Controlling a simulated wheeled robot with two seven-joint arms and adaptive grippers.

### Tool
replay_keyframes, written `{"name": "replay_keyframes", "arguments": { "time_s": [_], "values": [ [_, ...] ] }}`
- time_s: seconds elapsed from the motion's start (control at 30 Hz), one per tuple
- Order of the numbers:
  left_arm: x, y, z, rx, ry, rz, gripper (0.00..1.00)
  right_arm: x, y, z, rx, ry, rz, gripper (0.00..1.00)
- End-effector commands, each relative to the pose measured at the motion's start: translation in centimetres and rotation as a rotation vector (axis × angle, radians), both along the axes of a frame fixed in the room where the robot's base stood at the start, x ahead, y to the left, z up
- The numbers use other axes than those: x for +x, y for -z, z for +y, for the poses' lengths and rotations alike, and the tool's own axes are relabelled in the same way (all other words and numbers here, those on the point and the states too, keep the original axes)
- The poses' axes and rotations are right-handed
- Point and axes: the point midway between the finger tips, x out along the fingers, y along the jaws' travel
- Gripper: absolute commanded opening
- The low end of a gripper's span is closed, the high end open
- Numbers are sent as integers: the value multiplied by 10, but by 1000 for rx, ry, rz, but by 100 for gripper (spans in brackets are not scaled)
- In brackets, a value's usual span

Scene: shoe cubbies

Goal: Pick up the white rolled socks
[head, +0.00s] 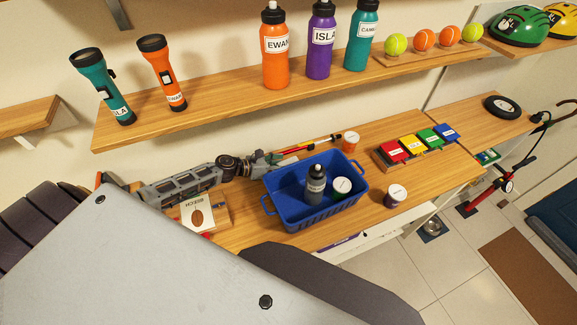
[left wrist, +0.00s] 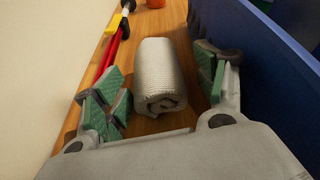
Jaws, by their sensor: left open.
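The white rolled socks (left wrist: 160,72) show in the left wrist view as a pale, ribbed roll lying on the wooden shelf, its spiral end facing me. My left gripper (left wrist: 163,82) is open, with one green-padded finger on each side of the socks. Gaps show between the pads and the roll. In the head view my left gripper (head: 268,158) is low over the shelf, behind the blue bin. I cannot make out the socks there. My right gripper is not in view.
The blue bin (head: 330,214) holds a grey bottle (head: 315,188) and a white-lidded jar; its wall (left wrist: 262,75) rises close beside my left gripper's right finger. A red and yellow tool (left wrist: 110,52) lies on the left. An orange jar (head: 350,141) stands beyond. An upper shelf (head: 215,108) hangs behind.

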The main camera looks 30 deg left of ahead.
Motion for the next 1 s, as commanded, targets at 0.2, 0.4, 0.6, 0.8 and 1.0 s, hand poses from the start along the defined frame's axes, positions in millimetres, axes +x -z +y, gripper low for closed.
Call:
{"name": "replay_keyframes", "arguments": {
  "time_s": [0.2,0.4,0.6,0.8,1.0],
  "values": [
    [0,0,0,0,0,0,71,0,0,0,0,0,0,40],
    [0,0,0,0,0,0,71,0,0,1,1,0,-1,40],
    [0,0,0,0,0,0,46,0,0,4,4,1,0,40],
    [0,0,0,0,0,0,38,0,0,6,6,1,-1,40],
    [0,-1,0,0,0,0,38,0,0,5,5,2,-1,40]
  ]
}}
